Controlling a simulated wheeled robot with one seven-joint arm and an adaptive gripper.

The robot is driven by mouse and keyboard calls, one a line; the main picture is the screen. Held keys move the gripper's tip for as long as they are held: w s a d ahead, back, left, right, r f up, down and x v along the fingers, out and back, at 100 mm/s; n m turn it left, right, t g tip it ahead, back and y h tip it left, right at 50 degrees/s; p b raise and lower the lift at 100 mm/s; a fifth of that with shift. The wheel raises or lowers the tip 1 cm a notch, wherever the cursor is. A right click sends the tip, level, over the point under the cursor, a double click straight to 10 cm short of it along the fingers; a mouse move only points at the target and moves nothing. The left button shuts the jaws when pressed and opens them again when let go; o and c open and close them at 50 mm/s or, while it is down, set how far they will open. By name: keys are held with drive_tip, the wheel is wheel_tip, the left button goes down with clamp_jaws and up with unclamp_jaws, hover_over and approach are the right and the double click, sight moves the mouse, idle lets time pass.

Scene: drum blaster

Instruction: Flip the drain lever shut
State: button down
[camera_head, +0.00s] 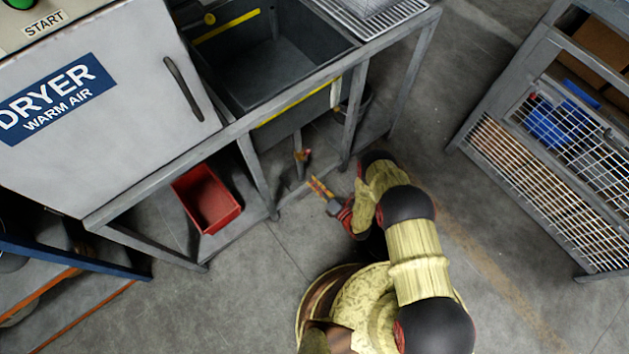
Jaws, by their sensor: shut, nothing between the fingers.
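A small orange-red part that looks like the drain lever (302,155) sits low on the drain pipe (297,139) under the dark sink (289,62). It is too small here to tell which way the lever is turned. My gripper (313,181) is just below and to the right of it in the picture, with its fingers pointing up and left towards the pipe. The fingers are together and empty. A small gap shows between the fingertips and the lever, and I see no contact.
The bench frame's legs (258,180) stand left and right of the pipe. A red bin (207,198) is on the lower shelf at left, below the dryer (98,105). A wire-fronted rack (555,140) stands at right. The floor (490,215) between is clear.

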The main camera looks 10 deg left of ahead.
drive_tip(key=w+a+r+b, duration=0.1)
drive_tip(key=w+a+b, duration=0.2)
drive_tip(key=w, duration=0.4)
drive_tip(key=shift+w+a+r+b, duration=0.2)
drive_tip(key=shift+w+a+b, duration=0.2)
drive_tip(key=shift+a, duration=0.4)
drive_tip(key=shift+w, duration=0.1)
drive_tip(key=shift+w+d+r+m, duration=0.1)
drive_tip(key=shift+w+d+m, duration=0.1)
drive_tip(key=shift+m, duration=0.2)
